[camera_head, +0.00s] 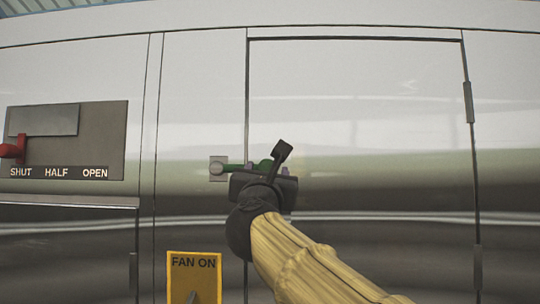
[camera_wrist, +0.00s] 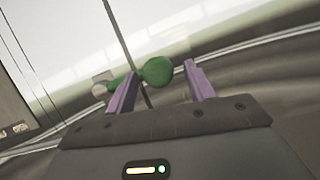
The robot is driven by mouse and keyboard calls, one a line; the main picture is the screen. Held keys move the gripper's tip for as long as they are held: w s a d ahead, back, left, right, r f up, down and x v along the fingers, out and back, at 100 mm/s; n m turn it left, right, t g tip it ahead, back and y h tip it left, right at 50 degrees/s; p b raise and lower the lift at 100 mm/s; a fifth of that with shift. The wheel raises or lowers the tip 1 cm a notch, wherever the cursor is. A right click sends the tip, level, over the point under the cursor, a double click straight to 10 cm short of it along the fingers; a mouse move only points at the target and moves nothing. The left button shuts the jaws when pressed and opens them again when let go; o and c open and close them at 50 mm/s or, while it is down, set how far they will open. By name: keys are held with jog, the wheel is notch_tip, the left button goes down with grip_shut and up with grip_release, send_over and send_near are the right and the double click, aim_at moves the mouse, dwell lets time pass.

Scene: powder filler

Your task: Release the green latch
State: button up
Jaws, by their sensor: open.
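The green latch (camera_head: 233,168) lies across the door's left seam, with its left end at a small metal plate (camera_head: 218,169). In the wrist view the latch's round green knob (camera_wrist: 155,71) shows between the two purple fingers of my gripper (camera_wrist: 158,85). The fingers are apart, one on each side of the knob, and I cannot tell whether either touches it. In the head view my gripper (camera_head: 265,168) is in front of the latch and hides its right part. The door (camera_head: 370,110) looks shut in its frame.
A grey panel (camera_head: 100,135) marked SHUT, HALF and OPEN is at the left, with a red handle (camera_head: 12,151) at SHUT. A yellow FAN ON plate (camera_head: 195,268) is below the latch. Hinges (camera_head: 468,102) run down the door's right edge. The door face is otherwise bare.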

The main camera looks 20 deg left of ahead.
jog(key=shift+p+x, duration=0.5)
jog(key=shift+x, duration=0.65)
grip_shut()
jog(key=shift+d+f, duration=0.1)
